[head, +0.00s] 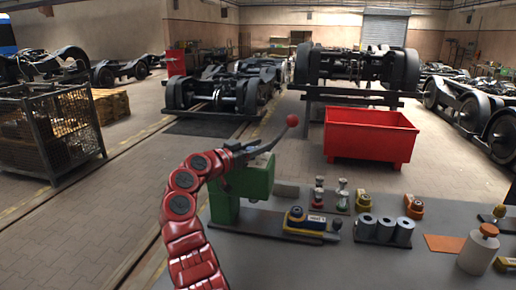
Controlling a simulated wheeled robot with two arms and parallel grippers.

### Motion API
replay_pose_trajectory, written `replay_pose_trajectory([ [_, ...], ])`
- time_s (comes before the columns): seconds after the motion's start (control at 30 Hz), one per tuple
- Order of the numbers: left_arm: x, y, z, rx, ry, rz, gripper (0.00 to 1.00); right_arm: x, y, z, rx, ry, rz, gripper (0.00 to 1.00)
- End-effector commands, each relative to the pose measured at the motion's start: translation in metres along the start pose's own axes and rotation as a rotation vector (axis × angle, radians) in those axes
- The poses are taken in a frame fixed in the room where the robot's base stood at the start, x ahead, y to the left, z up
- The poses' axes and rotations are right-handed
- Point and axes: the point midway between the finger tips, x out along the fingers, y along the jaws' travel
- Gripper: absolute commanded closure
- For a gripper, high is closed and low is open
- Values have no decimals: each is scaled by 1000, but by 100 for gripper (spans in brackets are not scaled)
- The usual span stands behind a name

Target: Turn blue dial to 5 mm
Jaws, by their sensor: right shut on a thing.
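The blue dial (296,213) appears to be the round blue part on the left end of a dark, blue and yellow device with a white label, lying on the grey bench. Its marks are too small to read. The exact contact is too small to see.
A red bin (369,136) and bogies (355,67) stand behind. The bench front is clear.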

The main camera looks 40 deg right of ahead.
Motion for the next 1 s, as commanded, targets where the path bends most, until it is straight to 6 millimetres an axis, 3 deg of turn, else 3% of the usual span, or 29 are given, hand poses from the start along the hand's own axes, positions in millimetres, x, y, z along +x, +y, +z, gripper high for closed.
replay_pose_trajectory([
  [0.47,0,0,0,0,0,0,100,0,0,-3,3,6,13,100],
  [0.5,0,0,0,0,0,0,100,0,0,-3,3,6,13,53],
  [0.63,0,0,0,0,0,0,100,0,0,-2,3,4,14,29],
  [1.0,0,0,0,0,0,0,100,-3,0,-1,2,4,13,26],
])
